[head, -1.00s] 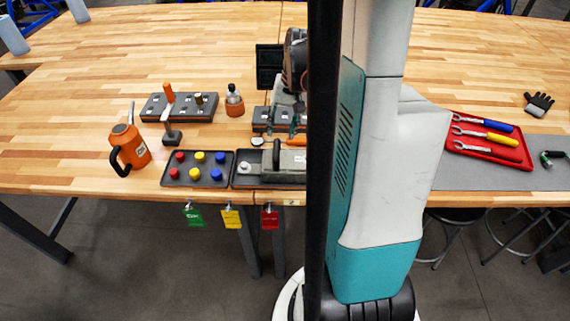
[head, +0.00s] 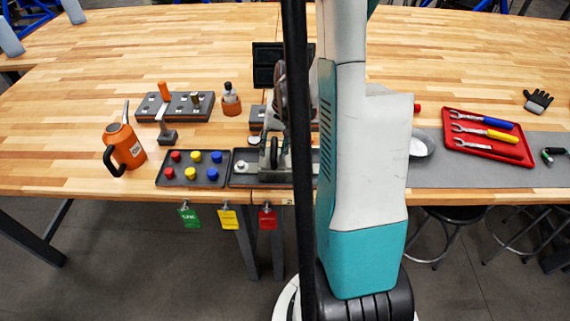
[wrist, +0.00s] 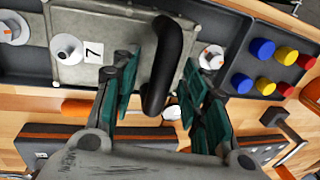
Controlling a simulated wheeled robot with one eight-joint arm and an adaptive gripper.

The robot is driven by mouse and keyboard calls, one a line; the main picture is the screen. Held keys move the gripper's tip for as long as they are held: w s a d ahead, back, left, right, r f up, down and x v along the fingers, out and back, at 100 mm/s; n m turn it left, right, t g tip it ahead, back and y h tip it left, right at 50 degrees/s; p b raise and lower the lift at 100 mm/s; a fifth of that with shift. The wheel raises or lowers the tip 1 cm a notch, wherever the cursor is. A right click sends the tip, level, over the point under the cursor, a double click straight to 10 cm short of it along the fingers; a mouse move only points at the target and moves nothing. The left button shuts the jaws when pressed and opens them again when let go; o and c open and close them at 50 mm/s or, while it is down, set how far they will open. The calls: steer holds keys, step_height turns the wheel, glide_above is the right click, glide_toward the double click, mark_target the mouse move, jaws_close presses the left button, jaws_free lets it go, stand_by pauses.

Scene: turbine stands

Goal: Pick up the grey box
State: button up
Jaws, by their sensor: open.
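The grey box (wrist: 105,22) fills the upper part of the wrist view, with a black arched handle (wrist: 168,60) and a tag marked 7. It sits in a dark tray (wrist: 30,12). My gripper (wrist: 158,82) is open, with one teal-padded finger on each side of the handle and visible gaps between. In the head view my gripper (head: 274,125) is just over the box (head: 262,172), hiding much of it. My arm hides the tray's right part there.
A tray with red, yellow and blue knobs (head: 205,172) stands left of the box. A red tray of wrenches (head: 488,138) lies right. Coloured tags hang from the table's front edge.

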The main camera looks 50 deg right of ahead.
jaws_close()
steer(key=shift+r, duration=0.15)
step_height(320, 180, up, 20)
steer(key=p, duration=0.4)
stand_by(0.4)
steer(key=c, duration=0.6)
jaws_free()
steer(key=shift+c, duration=0.2)
jaws_close()
